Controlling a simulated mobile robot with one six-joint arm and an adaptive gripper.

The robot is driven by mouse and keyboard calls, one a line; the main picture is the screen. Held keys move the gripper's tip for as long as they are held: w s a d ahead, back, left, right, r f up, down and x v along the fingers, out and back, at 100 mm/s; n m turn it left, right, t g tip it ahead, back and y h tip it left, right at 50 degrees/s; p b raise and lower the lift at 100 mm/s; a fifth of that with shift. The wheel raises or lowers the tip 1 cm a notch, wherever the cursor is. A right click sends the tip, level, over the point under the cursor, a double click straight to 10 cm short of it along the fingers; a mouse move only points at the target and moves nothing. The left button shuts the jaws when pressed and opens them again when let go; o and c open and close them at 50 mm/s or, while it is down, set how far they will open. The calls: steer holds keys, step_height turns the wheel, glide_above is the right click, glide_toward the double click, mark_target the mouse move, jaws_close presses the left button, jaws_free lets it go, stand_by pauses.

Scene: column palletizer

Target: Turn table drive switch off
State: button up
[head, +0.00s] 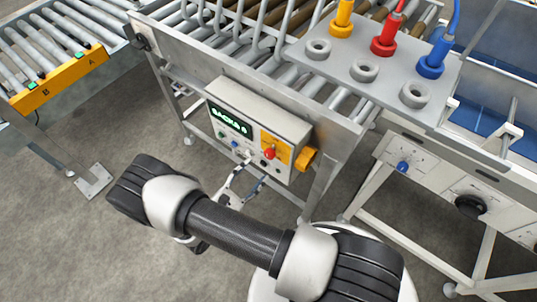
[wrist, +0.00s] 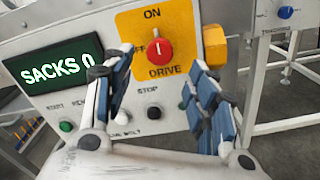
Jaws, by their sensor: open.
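The drive switch is a red rotary knob (wrist: 159,50) on a yellow plate (wrist: 180,18) lettered ON above and DRIVE below, with a partly hidden label at its left. The white mark on the knob stands about upright, toward ON. The knob also shows in the head view (head: 269,153) on the grey control box (head: 290,124). My gripper (wrist: 155,78) is open and empty, its two blue-padded fingers spread below and either side of the knob, apart from it. In the head view my gripper (head: 246,188) is just in front of the box's lower edge.
A lit display (wrist: 52,66) reads SACKS 0. Green (wrist: 66,126) and black (wrist: 153,113) buttons sit below. A yellow-orange part (wrist: 215,47) sticks out at the box's right. The roller conveyor frame (head: 205,52) stands behind; bare floor (head: 85,215) lies at left.

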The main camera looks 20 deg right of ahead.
mark_target(267, 157)
steer(key=x, duration=0.8)
steer(key=shift+w+d+b, duration=0.25)
steer(key=shift+d+b, duration=0.05)
steer(key=shift+c, duration=0.4)
steer(key=c, duration=1)
